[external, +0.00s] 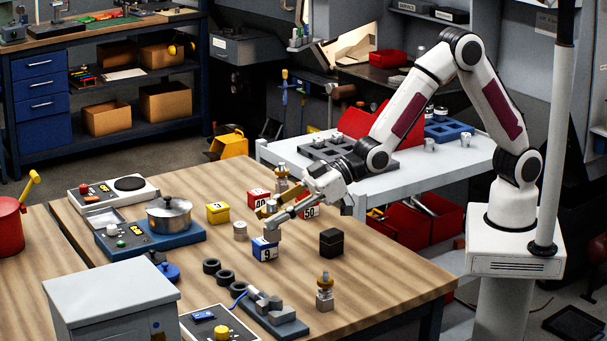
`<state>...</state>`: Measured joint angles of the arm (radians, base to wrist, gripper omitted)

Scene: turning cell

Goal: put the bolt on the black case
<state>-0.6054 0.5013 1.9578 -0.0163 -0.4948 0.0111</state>
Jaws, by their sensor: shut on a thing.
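My gripper (270,217) is above the wooden bench, shut on a small grey metal piece (273,234) that looks like the bolt. The piece is at the top of a blue and white box marked 9 (265,251); I cannot tell whether it touches the box. The fingers partly hide it. The black case (331,243) is a small dark block on the bench, to the right of my gripper. Its top is bare.
A yellow box (217,212) and a grey cylinder (240,231) are to the left. A brass-topped fitting (325,292) stands in front of the case. Bench right of the case is clear.

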